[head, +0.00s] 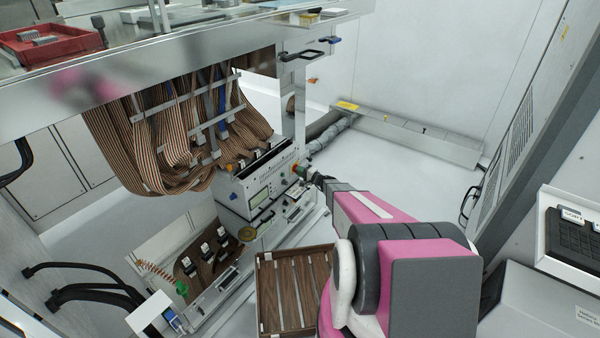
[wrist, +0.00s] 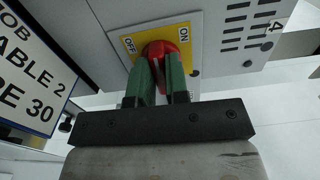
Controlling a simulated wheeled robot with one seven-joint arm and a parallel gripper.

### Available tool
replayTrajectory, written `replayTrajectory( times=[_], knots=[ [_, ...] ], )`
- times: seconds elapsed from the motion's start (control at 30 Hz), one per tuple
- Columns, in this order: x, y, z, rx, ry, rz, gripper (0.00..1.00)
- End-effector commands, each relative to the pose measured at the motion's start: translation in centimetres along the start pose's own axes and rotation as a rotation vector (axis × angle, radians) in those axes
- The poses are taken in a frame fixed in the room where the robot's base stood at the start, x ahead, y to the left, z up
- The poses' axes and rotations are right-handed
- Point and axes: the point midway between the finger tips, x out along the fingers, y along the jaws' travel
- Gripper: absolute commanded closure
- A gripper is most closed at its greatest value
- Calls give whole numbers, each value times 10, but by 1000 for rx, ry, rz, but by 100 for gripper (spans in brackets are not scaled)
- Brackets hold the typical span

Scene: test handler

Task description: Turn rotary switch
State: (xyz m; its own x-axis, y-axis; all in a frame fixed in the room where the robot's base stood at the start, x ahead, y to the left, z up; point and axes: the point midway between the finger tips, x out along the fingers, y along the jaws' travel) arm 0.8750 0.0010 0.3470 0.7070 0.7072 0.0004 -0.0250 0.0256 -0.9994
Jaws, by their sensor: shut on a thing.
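The rotary switch (wrist: 157,48) is a red knob on a yellow plate (wrist: 187,30) marked OFF on the left and ON on the right, in the wrist view. My gripper (wrist: 161,65) has its two green fingers at the knob, shut on it, one finger on each side. The fingers hide the lower part of the knob. In the head view my gripper (head: 304,172) reaches the right end of a grey instrument box, and the switch is too small and covered there to make out.
The grey instrument box (head: 232,193) stands on a low bench under hanging striped ribbon cables (head: 165,150). A sign (wrist: 30,75) is left of the switch. White floor lies open behind at right.

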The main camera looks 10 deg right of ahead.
Motion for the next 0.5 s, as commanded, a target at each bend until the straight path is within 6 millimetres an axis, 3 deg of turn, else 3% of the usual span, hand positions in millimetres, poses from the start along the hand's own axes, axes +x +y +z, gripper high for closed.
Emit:
replayTrajectory(
  times=[0.5],
  knots=[
    [-1, 1, 1, -54, 0, 3, 100]
  ],
)
